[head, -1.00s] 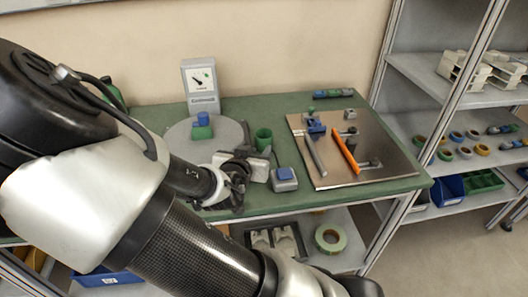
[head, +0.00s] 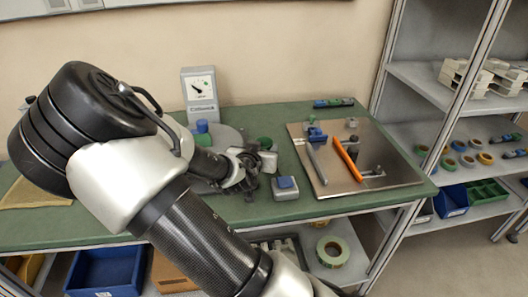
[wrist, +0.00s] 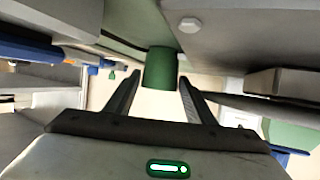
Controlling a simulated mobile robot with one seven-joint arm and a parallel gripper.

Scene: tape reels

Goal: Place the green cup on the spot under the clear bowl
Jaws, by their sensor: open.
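The green cup (head: 265,142) stands on the green bench, partly hidden behind my gripper in the head view. In the wrist view the green cup (wrist: 160,66) lies straight ahead, between the tips of the two dark fingers. My gripper (wrist: 160,82) is open with nothing clearly held; whether the fingers touch the cup I cannot tell. In the head view my gripper (head: 250,168) is low over the bench, just in front of the cup. I cannot make out a clear bowl in either view.
A grey round plate (head: 229,136) with a blue piece (head: 202,126) lies left of the cup, below a dial gauge (head: 199,85). A blue-topped box (head: 285,186) stands close to my gripper's right. A metal plate (head: 390,165) with an orange bar (head: 346,158) lies further right.

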